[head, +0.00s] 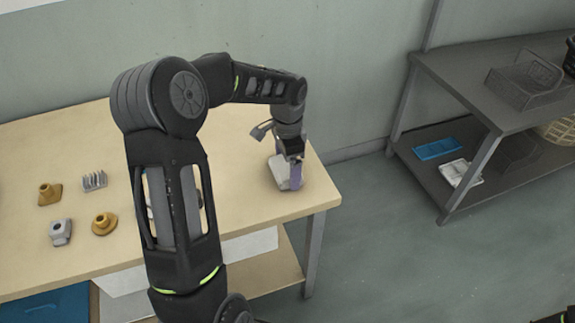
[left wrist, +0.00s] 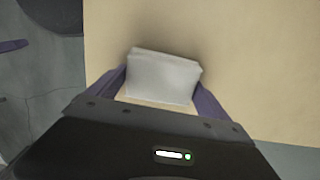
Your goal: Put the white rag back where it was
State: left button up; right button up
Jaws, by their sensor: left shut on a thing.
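The white rag (left wrist: 163,78) is a pale folded block between the two purple fingers of my left gripper (left wrist: 160,90) in the left wrist view. In the head view the rag (head: 283,175) is at the right end of the wooden table (head: 258,209), low over or on its top; I cannot tell if it touches. My left gripper (head: 291,172) is shut on it, reaching down from above. My right gripper is not in view.
Yellow flanged parts (head: 104,223), a grey finned part (head: 94,181) and a grey metal part (head: 61,232) stand on the left of the table. A dark shelf rack (head: 466,84) with a wire basket (head: 524,82) and a blue tray (head: 437,148) is at right.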

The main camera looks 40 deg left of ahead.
aim_at(288, 166)
pick_arm(q)
jog(key=shift+f, duration=0.1)
jog(key=o, duration=1.1)
jog(key=shift+c, duration=0.2)
notch_tip(288, 166, up, 12)
